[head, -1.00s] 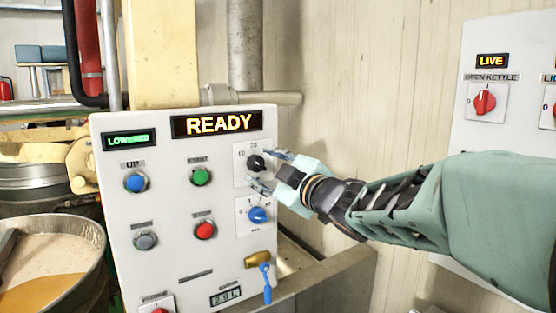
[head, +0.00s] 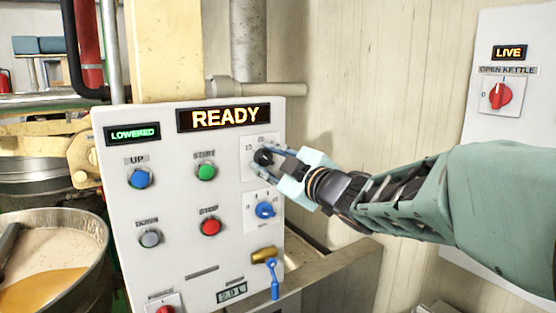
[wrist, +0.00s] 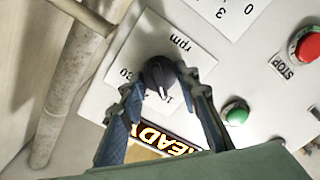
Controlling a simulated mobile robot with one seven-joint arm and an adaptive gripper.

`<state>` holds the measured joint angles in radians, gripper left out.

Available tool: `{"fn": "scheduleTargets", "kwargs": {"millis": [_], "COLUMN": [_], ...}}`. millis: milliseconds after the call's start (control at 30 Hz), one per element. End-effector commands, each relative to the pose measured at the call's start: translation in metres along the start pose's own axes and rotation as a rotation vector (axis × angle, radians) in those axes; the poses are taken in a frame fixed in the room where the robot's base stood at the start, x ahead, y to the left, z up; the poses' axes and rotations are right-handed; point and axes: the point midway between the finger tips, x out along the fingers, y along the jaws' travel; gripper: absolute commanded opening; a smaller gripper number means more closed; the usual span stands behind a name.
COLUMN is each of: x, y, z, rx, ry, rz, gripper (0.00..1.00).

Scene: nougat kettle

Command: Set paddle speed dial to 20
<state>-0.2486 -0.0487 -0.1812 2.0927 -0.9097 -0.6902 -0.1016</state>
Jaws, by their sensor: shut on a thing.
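The paddle speed dial is a black knob (head: 263,157) on a white plate at the upper right of the control panel. In the wrist view the knob (wrist: 158,74) sits between my two fingers, with "rpm", "10" and "30" printed around it. My gripper (head: 273,158) reaches in from the right and is shut on the knob. In the wrist view the gripper (wrist: 165,80) has one finger on each side of it.
The panel (head: 190,245) also holds a green start button (head: 206,170), a red stop button (head: 210,227), and a blue dial (head: 264,210) just below my gripper. A brass valve with a blue handle (head: 274,280) hangs lower. A kettle (head: 55,222) stands at left.

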Motion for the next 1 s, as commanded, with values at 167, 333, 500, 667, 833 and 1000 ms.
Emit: {"fn": "scheduleTargets", "kwargs": {"millis": [167, 333, 500, 667, 833, 1000], "x": [0.0001, 0.0002, 0.0003, 0.0007, 0.0003, 0.0005], "y": [0.0000, 0.0003, 0.0013, 0.0021, 0.0035, 0.0041], "z": [0.0000, -0.0001, -0.0006, -0.0012, -0.0011, -0.0015], "rx": [0.000, 0.007, 0.048, 0.136, 0.275, 0.429], "ry": [0.000, 0.000, 0.000, -0.001, -0.001, -0.001], "rz": [0.000, 0.000, 0.000, -0.001, 0.000, 0.000], "gripper": [0.07, 0.05, 0.05, 0.05, 0.05, 0.05]}}
